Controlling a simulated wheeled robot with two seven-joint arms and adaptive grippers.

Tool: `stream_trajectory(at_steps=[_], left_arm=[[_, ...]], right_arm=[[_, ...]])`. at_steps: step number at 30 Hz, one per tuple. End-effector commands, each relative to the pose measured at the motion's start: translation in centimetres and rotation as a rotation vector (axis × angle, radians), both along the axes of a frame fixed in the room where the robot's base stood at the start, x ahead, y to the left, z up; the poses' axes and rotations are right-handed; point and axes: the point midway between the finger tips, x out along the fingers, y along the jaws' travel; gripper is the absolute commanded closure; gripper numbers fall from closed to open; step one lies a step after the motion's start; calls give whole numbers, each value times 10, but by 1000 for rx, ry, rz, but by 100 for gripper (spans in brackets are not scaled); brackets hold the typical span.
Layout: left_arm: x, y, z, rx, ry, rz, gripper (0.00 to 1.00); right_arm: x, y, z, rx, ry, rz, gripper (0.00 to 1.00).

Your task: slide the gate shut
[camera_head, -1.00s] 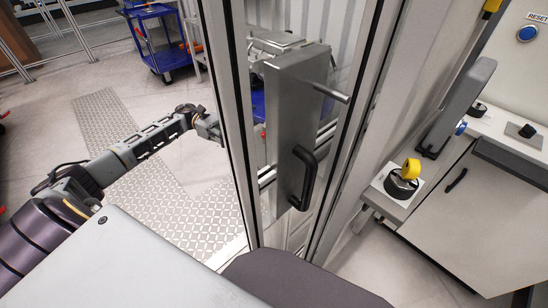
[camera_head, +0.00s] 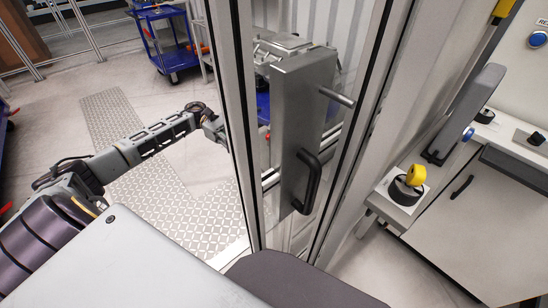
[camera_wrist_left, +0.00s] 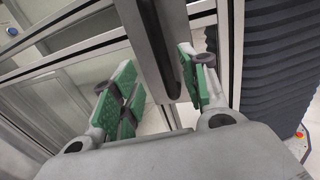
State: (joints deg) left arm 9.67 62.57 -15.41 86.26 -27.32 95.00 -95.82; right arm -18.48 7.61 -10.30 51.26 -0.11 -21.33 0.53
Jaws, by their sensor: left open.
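A tall aluminium-framed gate structure (camera_head: 243,120) with clear panels stands in front of me in the head view. A grey box (camera_head: 297,115) with a black handle (camera_head: 309,182) and a short metal rod shows at it. My left arm reaches in from the left, and its gripper is hidden behind the frame post there. In the left wrist view the left gripper (camera_wrist_left: 160,88) is open, its green-padded fingers apart. A dark handle bar (camera_wrist_left: 152,45) runs between them in the picture. I cannot tell whether a finger touches it. My right gripper is not in view.
A blue trolley (camera_head: 165,45) stands at the back left, beyond a patterned floor plate (camera_head: 165,195). The floor left of the gate is largely clear.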

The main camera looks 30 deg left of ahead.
Motion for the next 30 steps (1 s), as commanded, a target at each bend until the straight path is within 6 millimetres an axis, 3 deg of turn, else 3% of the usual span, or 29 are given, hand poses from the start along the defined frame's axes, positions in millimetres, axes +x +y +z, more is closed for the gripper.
stream_trajectory(at_steps=[21,30], left_arm=[[-14,-92,1,0,0,-1,56],[-17,-111,1,-1,0,0,56]], right_arm=[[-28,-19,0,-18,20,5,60],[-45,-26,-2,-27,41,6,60]])
